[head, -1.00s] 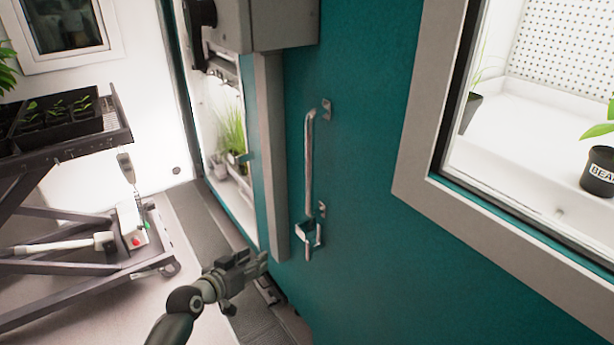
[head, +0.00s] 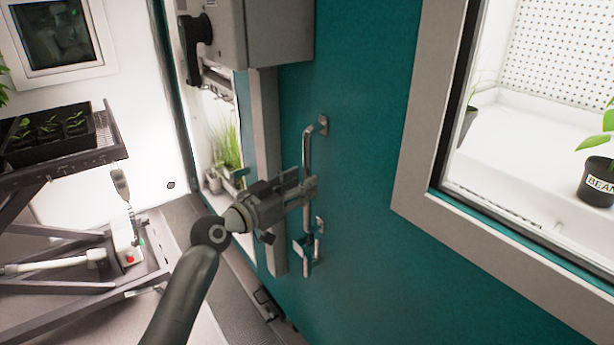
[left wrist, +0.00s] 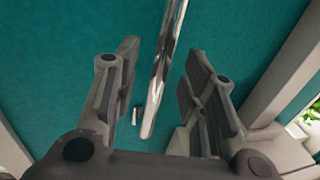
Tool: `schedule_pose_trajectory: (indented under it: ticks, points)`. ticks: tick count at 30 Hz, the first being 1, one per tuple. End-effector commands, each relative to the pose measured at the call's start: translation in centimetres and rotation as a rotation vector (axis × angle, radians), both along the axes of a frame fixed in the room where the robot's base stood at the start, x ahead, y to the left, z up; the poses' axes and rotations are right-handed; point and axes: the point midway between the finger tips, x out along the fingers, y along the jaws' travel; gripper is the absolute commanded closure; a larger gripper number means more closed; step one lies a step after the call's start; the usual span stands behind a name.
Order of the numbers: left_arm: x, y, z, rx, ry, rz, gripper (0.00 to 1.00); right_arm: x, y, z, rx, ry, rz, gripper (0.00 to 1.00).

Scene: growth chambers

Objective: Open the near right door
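The teal door (head: 365,150) fills the middle of the head view and looks shut. Its vertical metal bar handle (head: 307,150) runs down to a small latch (head: 308,250) below it. My left gripper (head: 308,190) is at the lower part of the bar. In the left wrist view my left gripper (left wrist: 155,95) is open, with its fingers apart on either side and the handle (left wrist: 163,75) showing between them. I cannot tell whether a finger touches the bar. My right gripper is not in view.
A grey box (head: 275,30) juts out at the upper left of the door. A cart (head: 75,160) with seedling trays stands at the left. A grey-framed window (head: 425,200) is to the right of the handle.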

Motion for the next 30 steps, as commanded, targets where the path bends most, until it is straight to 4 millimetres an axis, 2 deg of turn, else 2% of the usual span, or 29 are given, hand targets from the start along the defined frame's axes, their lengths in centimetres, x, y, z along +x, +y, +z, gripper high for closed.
schedule_pose_trajectory:
  ticks: [7,19,20,28,30]
  points:
    - [1.7,-1.6,0.0,-0.001,0.001,0.000,0.61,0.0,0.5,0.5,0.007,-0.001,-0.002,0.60]
    - [2.1,-2.0,0.0,0.000,0.000,0.001,0.61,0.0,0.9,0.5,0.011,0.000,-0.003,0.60]
    - [2.1,-2.0,0.0,0.000,0.000,0.001,0.62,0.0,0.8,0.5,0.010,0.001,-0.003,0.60]
    - [2.1,-1.9,-0.1,0.000,0.000,0.001,0.97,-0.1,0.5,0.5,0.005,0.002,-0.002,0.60]
    - [2.1,-1.9,-0.1,0.000,0.000,0.001,1.00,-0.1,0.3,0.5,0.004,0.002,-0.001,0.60]
